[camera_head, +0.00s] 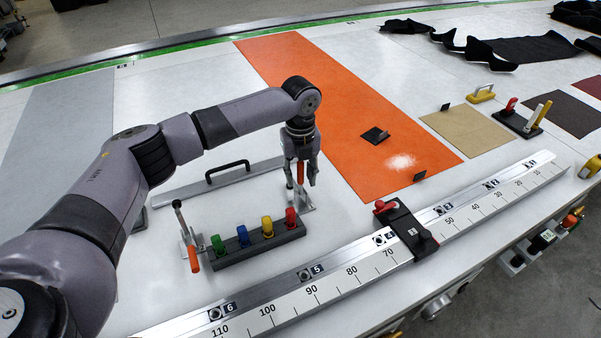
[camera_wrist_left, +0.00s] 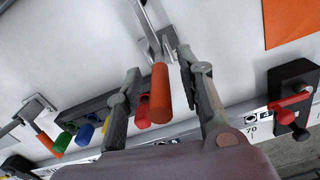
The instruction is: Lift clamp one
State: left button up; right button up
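Two toggle clamps with orange handles stand on the white table. The right clamp (camera_head: 301,172) has its handle between the fingers of my left gripper (camera_head: 302,183). In the left wrist view, this orange handle (camera_wrist_left: 160,94) lies between the two open fingers, with a gap visible on each side. The left clamp (camera_head: 192,250) stands at the left end of the button strip; it also shows in the left wrist view (camera_wrist_left: 47,142). My right gripper is not in view.
A dark strip (camera_head: 240,257) with green, blue, yellow and red knobs lies between the clamps. A ruler rail (camera_head: 330,290) with a black slider (camera_head: 410,232) runs along the front edge. A metal bar with a black handle (camera_head: 228,172) lies behind. An orange sheet (camera_head: 340,100) covers the table's middle.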

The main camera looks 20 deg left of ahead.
pick_arm(q)
grip_shut()
dwell(0.4)
dwell(0.4)
